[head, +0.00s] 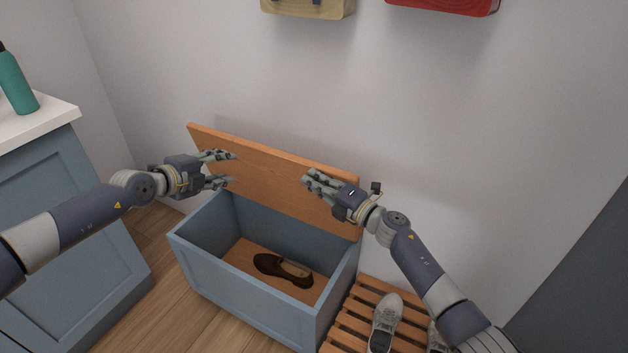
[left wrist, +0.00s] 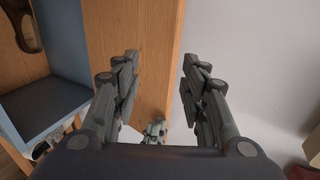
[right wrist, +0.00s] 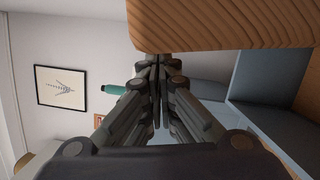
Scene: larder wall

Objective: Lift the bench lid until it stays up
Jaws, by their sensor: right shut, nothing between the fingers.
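The wooden bench lid (head: 270,172) stands raised and tilted at the back of the blue bench (head: 245,304), near the wall. The bench is open, with a brown shoe (head: 284,269) on its wooden floor. My left gripper (head: 233,169) is open in front of the lid's left part, and nothing shows between its fingers. In the left wrist view the lid (left wrist: 150,60) passes behind the spread fingers. My right gripper (head: 306,181) is shut and empty in front of the lid's right part. In the right wrist view the lid (right wrist: 220,22) lies just beyond the closed fingertips; I cannot tell whether they touch it.
A blue cabinet with a white top (head: 40,125) and a green bottle (head: 16,84) stands at the left. A slatted wooden rack (head: 345,322) with pale shoes (head: 386,318) is right of the bench. A beige bag (head: 305,8) and a red bag (head: 445,5) hang above.

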